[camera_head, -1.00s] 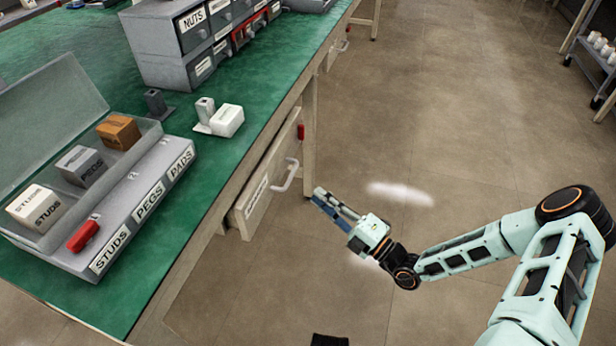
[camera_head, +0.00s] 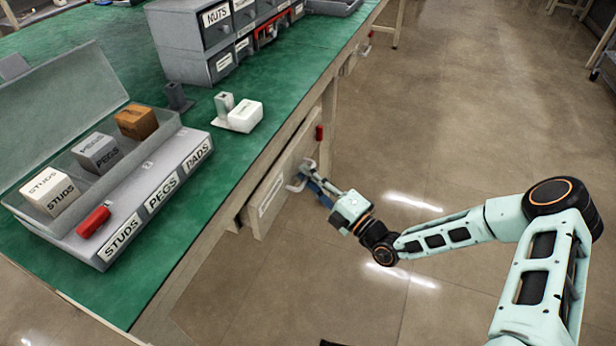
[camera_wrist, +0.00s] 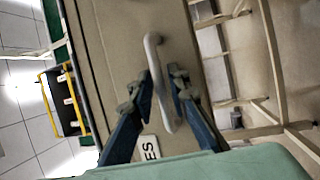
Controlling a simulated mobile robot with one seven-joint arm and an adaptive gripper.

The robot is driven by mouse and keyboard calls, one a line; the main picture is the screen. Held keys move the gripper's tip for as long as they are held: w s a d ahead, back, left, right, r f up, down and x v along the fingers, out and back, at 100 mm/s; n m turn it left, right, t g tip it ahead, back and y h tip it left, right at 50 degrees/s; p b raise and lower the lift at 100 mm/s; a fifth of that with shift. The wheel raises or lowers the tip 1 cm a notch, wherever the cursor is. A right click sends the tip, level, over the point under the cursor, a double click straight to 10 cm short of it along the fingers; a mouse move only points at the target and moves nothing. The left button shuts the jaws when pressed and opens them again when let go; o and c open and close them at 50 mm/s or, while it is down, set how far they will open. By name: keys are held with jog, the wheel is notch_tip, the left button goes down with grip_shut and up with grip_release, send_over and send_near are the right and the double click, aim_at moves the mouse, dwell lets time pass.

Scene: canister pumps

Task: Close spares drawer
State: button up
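The spares drawer (camera_head: 275,190) is a beige panel under the green bench's edge, standing slightly out from the bench frame. It has a pale bar handle (camera_head: 293,186) and a white label whose readable end says "ES" in the wrist view (camera_wrist: 150,147). My gripper (camera_head: 309,174) is at the handle. In the wrist view, the blue fingers of my gripper (camera_wrist: 162,78) are spread apart, one on each side of the handle (camera_wrist: 154,48). I cannot tell whether either finger touches it. The drawer's inside is hidden below the bench top.
The green bench top (camera_head: 240,160) carries a lidded case (camera_head: 150,190) labelled STUDS, PEGS and PADS, and a grey drawer cabinet (camera_head: 180,45). A bench leg (camera_head: 327,115) stands just beyond the drawer. The floor (camera_head: 430,130) right of the bench is clear.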

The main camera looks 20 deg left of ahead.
aim_at(295, 174)
jog(key=shift+c, duration=0.7)
grip_shut()
jog(key=shift+w+a+p, duration=0.2)
jog(key=shift+a+p, duration=0.4)
jog(key=shift+a, duration=1.55)
jog(key=shift+r, duration=0.1)
jog(key=shift+o, duration=0.7)
grip_release()
jog(key=shift+a, duration=0.15)
